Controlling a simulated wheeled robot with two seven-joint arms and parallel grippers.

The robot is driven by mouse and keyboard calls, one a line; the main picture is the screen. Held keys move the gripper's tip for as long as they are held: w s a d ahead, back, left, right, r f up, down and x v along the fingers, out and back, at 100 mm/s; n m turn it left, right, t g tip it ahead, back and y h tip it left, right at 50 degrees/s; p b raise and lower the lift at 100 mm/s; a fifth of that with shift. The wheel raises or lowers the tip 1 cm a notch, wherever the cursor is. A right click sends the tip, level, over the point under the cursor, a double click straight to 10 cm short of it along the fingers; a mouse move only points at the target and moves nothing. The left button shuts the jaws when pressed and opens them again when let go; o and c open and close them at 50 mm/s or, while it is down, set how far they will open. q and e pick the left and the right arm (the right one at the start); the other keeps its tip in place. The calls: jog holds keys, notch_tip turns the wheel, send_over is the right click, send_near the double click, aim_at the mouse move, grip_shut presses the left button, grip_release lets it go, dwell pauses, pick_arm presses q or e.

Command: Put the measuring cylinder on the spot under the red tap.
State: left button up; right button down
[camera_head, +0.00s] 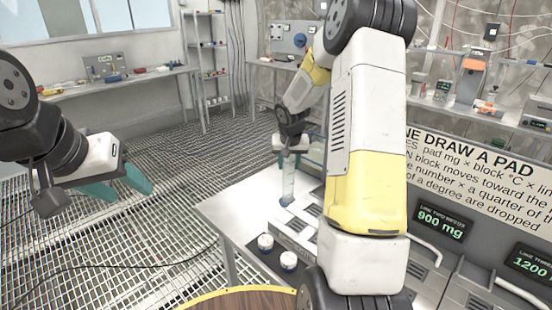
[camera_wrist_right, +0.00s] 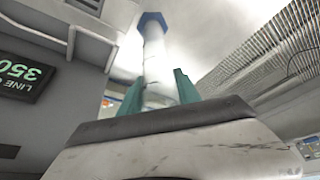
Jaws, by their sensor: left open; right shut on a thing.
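The measuring cylinder (camera_head: 288,187) is a clear, narrow tube with a blue base. My right gripper (camera_head: 289,150) is shut on its upper part and holds it roughly upright over the bench. In the right wrist view the cylinder (camera_wrist_right: 154,48) runs between the teal fingers (camera_wrist_right: 158,90) to its blue six-sided base. I cannot tell whether the base touches the bench. My left gripper (camera_head: 122,182) is open and empty over the grating floor at the left. I cannot make out a red tap or the spot under it; my right arm hides part of the bench.
The white bench (camera_head: 232,204) has slotted metal blocks and two white pots (camera_head: 265,243) near its front edge. A panel with a blue knob (camera_head: 299,40) stands behind. A lettered sign (camera_head: 480,175) and green displays (camera_head: 445,220) are at the right. Grating floor lies open at the left.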

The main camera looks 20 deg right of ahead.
jog(key=c, duration=0.9)
grip_release()
jog(key=shift+f, duration=0.1)
jog(key=shift+o, duration=0.2)
